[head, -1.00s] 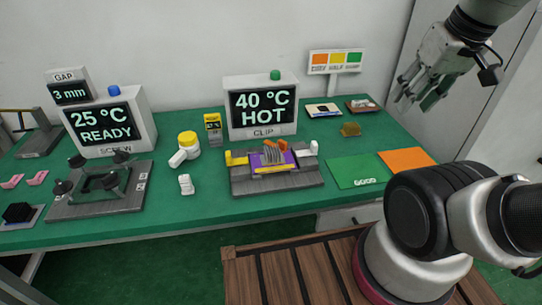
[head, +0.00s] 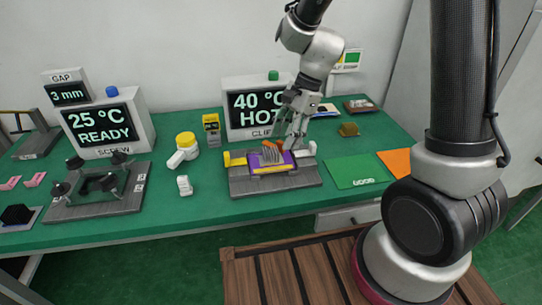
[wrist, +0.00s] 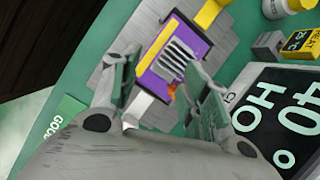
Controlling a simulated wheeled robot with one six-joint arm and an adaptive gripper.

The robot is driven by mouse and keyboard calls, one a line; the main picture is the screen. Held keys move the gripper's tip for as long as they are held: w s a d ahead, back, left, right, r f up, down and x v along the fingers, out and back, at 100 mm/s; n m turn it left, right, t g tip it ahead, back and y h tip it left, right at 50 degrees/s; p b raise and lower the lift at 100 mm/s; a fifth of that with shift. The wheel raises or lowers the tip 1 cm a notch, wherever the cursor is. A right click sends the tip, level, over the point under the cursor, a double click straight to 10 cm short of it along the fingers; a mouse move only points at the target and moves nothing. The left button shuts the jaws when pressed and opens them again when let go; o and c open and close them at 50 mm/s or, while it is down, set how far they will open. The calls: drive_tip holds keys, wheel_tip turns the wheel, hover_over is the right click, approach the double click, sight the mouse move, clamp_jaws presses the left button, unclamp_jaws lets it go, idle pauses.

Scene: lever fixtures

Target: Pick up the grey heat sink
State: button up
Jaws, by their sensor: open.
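The grey heat sink (head: 270,156) is finned and sits on a purple board (head: 287,167) in the clip fixture (head: 243,186), with orange clip parts (head: 267,146) beside it. In the wrist view the heat sink (wrist: 177,55) shows as a row of grey fins on the purple board (wrist: 193,43). My gripper (head: 296,140) is open above the right back side of the fixture. In the wrist view my gripper (wrist: 160,85) has its two fingers apart, with the heat sink beyond and between them. Nothing is between the fingertips.
The 40 °C HOT clip display (head: 255,110) stands close behind my gripper. The green GOOD pad (head: 355,172) lies clear to the right.

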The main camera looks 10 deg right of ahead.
sight(271, 150)
drive_tip(key=a+f+m, duration=0.1)
drive_tip(key=f, duration=0.1)
drive_tip(key=w+a+f+m, duration=0.1)
drive_tip(key=f+m, duration=0.1)
drive_tip(key=a+f+m, duration=0.1)
drive_tip(key=a+f, duration=0.1)
drive_tip(key=shift+w+f+t, duration=0.35)
drive_tip(key=shift+w+t, duration=0.05)
drive_tip(key=c, duration=0.7)
